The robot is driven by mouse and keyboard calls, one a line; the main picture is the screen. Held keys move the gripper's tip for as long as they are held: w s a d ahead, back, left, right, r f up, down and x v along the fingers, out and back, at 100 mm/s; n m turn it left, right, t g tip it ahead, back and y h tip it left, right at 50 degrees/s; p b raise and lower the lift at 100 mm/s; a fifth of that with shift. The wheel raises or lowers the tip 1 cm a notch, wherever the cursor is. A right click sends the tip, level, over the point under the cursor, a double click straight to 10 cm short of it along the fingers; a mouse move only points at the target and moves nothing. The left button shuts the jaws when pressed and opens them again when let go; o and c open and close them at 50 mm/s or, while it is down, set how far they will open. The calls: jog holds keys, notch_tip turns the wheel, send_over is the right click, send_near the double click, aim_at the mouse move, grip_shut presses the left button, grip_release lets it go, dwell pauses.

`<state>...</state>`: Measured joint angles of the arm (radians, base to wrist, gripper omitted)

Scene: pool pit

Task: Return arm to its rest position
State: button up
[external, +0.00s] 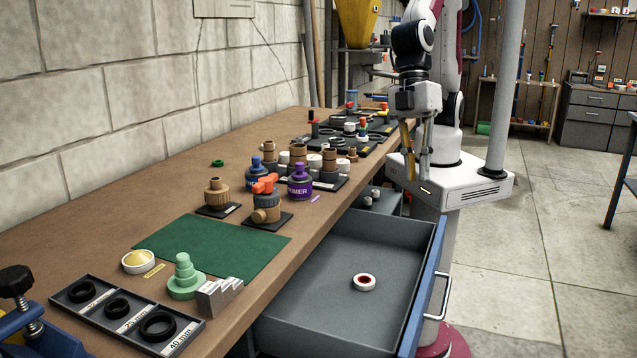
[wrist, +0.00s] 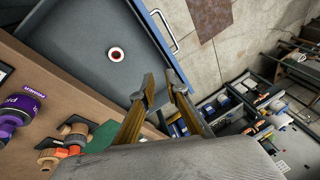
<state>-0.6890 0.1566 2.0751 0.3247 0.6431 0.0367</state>
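My arm stands at the far end of the bench, with my gripper (external: 418,168) pointing down beside the bench edge, above and beyond the open drawer. In the wrist view, my gripper (wrist: 162,86) has its two tan fingers apart, with a clear gap and nothing between them. A white ring-shaped roll with a red centre (external: 364,282) lies flat in the grey drawer (external: 330,245), well away from my gripper. The roll also shows in the wrist view (wrist: 116,54).
The workbench (external: 110,230) holds a green mat (external: 210,247), a purple primer can (external: 301,182), valve fittings and a tray of black rings (external: 92,284). The drawer juts out from the bench. A grey pole (external: 505,90) stands right of my arm. Floor (external: 530,250) at right is clear.

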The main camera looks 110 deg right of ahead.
jog(key=s+d+r+m+t+h, duration=0.1)
jog(key=s+d+r, duration=0.2)
jog(key=d, duration=0.8)
jog(key=s+d+r+m+t+h, duration=0.1)
jog(key=s+d+r+m+t, duration=0.1)
jog(key=d, duration=0.9)
jog(key=s+d+r+m+t+h, duration=0.1)
jog(key=s+d+r, duration=0.4)
jog(key=d, duration=0.6)
jog(key=shift+d+m+h, duration=0.2)
jog(key=shift+m+h, duration=0.2)
jog(key=shift+s, duration=0.1)
